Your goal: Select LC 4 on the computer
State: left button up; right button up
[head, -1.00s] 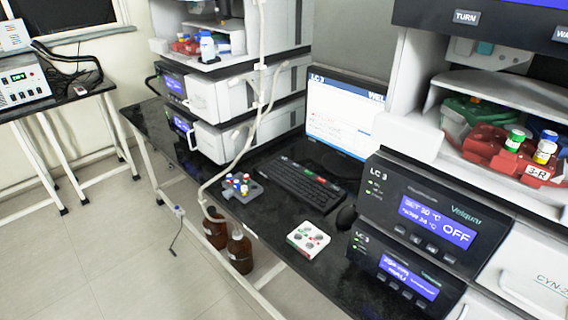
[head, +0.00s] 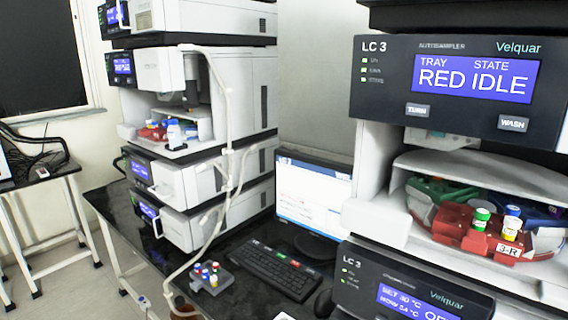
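The computer monitor (head: 312,196) stands on the dark bench between two instrument stacks. Its screen is lit, with a dark blue header bar and small text that I cannot read now. The right instrument stack partly covers its right edge. A black keyboard (head: 268,270) with a few coloured keys lies in front of it. A dark mouse (head: 324,303) sits to the right of the keyboard, partly cut off by the stack. No label reading LC 4 can be made out. Neither of my grippers is in view.
The right stack's autosampler panel (head: 455,84) reads LC 3, TRAY RED, STATE IDLE. A red tray (head: 452,226) marked 3-R holds capped vials. A grey vial rack (head: 212,279) sits on the bench left of the keyboard. Another stack (head: 262,105) stands at the left.

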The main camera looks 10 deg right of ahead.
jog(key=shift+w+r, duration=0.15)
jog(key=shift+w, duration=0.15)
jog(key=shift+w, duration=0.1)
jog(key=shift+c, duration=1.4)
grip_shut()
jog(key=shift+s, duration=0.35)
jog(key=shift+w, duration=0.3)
